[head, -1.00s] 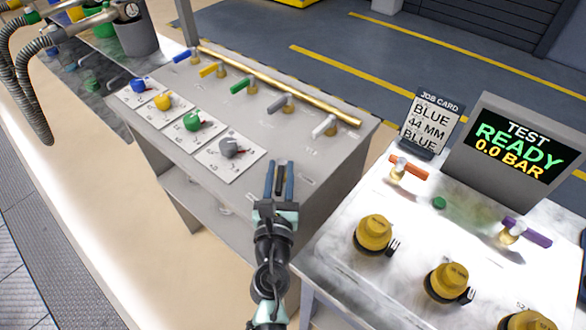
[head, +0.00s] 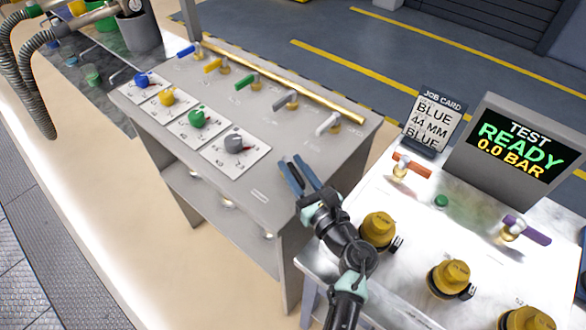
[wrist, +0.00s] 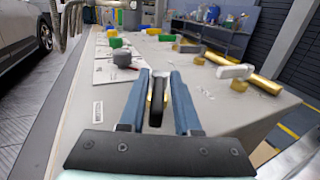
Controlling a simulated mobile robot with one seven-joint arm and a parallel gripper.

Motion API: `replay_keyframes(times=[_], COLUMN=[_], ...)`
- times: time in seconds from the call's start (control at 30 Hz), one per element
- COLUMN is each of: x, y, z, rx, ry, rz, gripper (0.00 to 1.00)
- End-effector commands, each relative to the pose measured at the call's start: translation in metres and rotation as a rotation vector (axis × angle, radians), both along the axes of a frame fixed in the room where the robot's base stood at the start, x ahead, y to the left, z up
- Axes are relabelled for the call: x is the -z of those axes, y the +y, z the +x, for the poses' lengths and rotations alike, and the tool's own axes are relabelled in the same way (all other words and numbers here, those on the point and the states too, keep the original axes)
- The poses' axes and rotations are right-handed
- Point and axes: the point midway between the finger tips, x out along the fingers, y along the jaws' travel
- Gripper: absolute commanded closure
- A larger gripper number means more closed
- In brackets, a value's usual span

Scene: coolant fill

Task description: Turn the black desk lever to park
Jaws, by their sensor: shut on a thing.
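The black desk lever (wrist: 157,88) is between the two blue fingers of my gripper (wrist: 158,95) in the wrist view, with a bit of its brass fitting showing beside it. My gripper is shut on the lever. In the head view my gripper (head: 298,172) is at the right end of the grey desk (head: 225,190), its fingers pointing up and to the left. There the fingers mostly hide the lever. The lever's marked positions cannot be read.
A white lever (head: 328,123) and a grey lever (head: 287,101) stand behind my gripper along a brass pipe (head: 280,82). A grey knob (head: 235,143) is to the left. A bench with yellow caps (head: 450,272), a job card (head: 433,120) and a screen (head: 520,145) stands right.

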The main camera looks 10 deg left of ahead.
Motion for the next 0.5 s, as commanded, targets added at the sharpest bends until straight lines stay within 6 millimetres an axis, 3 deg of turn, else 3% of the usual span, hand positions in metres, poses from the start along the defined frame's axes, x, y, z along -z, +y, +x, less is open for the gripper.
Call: replay_keyframes(times=[0.4,0.43,0.5], x=[-0.0045,-0.0045,-0.0039], y=[0.0006,0.0006,0.0007], z=[0.0018,0.0018,0.0015], rx=[-0.006,-0.006,-0.006], ry=[-0.007,-0.007,-0.006], rz=[0.000,0.000,0.000], gripper=[1.00,0.63,0.54])
